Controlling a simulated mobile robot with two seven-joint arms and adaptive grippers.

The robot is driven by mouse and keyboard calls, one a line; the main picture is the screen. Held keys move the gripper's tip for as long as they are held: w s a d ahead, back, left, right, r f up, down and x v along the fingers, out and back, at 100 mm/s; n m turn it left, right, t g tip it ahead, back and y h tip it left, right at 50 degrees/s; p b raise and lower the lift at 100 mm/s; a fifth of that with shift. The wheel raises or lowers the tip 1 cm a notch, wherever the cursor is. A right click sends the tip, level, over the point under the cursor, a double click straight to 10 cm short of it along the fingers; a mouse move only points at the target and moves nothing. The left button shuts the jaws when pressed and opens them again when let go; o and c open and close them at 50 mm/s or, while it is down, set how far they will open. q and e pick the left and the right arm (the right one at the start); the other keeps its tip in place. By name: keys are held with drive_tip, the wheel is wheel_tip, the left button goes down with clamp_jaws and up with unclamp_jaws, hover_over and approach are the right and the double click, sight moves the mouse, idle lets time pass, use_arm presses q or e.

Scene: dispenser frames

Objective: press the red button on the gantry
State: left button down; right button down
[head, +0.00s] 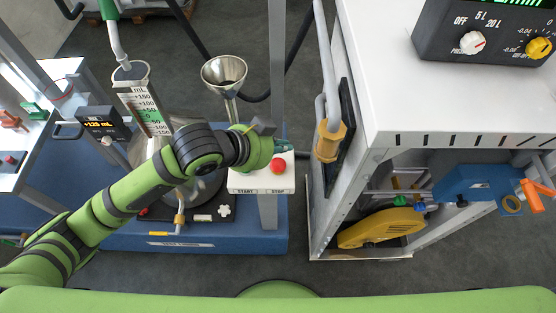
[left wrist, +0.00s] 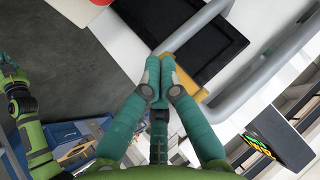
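The red button (head: 278,165) sits on top of a white box (head: 246,182) marked START and STOP, on the STOP side. The box is at the grey upright post (head: 277,85) of the gantry. My left gripper (head: 283,144) is just behind the red button in the head view, close to it; I cannot tell whether they touch. It hides part of the box top. In the left wrist view, its teal fingers (left wrist: 159,78) come together at the tips with nothing seen between them. A green arm of mine is at that view's left edge; its gripper is unclear.
A white cabinet (head: 445,75) with grey pipes and an orange fitting (head: 328,143) stands just right of the button box. A metal funnel (head: 224,74) is behind my left wrist. A blue base (head: 255,238) lies below. Grey floor shows between base and cabinet.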

sight(276, 166)
use_arm(q)
drive_tip(key=shift+w+a+r+m+g, duration=0.15)
drive_tip(key=shift+w+a+r+m, duration=0.3)
drive_tip(key=shift+m, duration=0.3)
drive_tip(key=shift+w+a+r+m+g, duration=0.2)
drive_tip(key=shift+w+r+m, duration=0.15)
drive_tip(key=shift+r+m, duration=0.3)
use_arm(e)
drive_tip(key=shift+w+r, duration=0.15)
drive_tip(key=shift+w, duration=0.35)
use_arm(q)
drive_tip(key=shift+f, duration=0.15)
